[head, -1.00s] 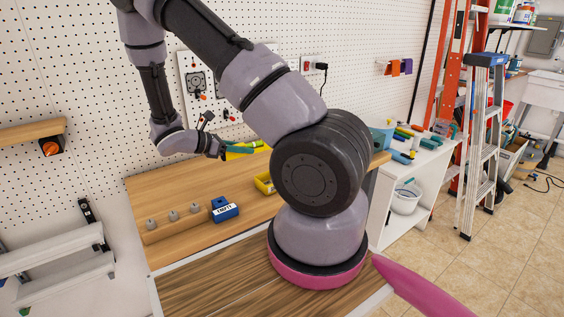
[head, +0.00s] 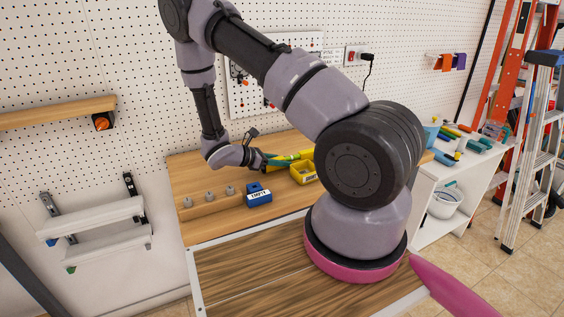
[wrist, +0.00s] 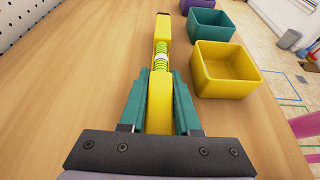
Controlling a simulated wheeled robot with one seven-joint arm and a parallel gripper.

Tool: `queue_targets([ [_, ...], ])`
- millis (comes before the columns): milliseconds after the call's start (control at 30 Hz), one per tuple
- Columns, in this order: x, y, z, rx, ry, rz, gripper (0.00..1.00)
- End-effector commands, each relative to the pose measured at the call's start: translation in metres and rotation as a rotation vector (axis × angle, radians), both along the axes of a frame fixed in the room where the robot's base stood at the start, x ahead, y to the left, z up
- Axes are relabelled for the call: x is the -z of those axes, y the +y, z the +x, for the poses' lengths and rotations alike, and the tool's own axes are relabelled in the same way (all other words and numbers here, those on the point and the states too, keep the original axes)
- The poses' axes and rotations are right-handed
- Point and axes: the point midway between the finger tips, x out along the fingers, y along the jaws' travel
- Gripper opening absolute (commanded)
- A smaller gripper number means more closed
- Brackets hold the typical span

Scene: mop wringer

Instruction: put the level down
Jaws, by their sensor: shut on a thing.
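The level is a long yellow bar with a green-ringed vial in the wrist view (wrist: 162,50). My gripper (wrist: 160,88) is shut on it, with green fingers on both sides of the bar. The level points straight ahead from the fingers, over the wooden bench top (wrist: 85,75). In the head view the level (head: 292,157) shows small and yellow-green at my gripper (head: 270,162), close above the bench. I cannot tell whether the level touches the wood.
A yellow bin (wrist: 225,70) and a teal bin (wrist: 210,25) stand right of the level. Bare wood lies left of the level.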

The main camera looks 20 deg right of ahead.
Motion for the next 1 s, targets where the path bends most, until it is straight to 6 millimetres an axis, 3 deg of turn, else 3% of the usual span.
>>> queue_targets([
  [133,0.002,0.0,0.0,0.0,0.001,-0.001,0.0],
  [167,0.002,0.0,0.0,0.0,0.0,0.0,0.42],
  [200,0.001,0.0,0.0,0.0,0.0,0.0,0.58],
  [233,0.001,0.0,0.0,0.0,0.0,0.0,0.61],
  [633,-0.002,0.005,0.0,-0.001,0.0,-0.001,0.61],
  [1000,-0.03,0.073,-0.002,-0.002,-0.002,0.0,0.61],
])
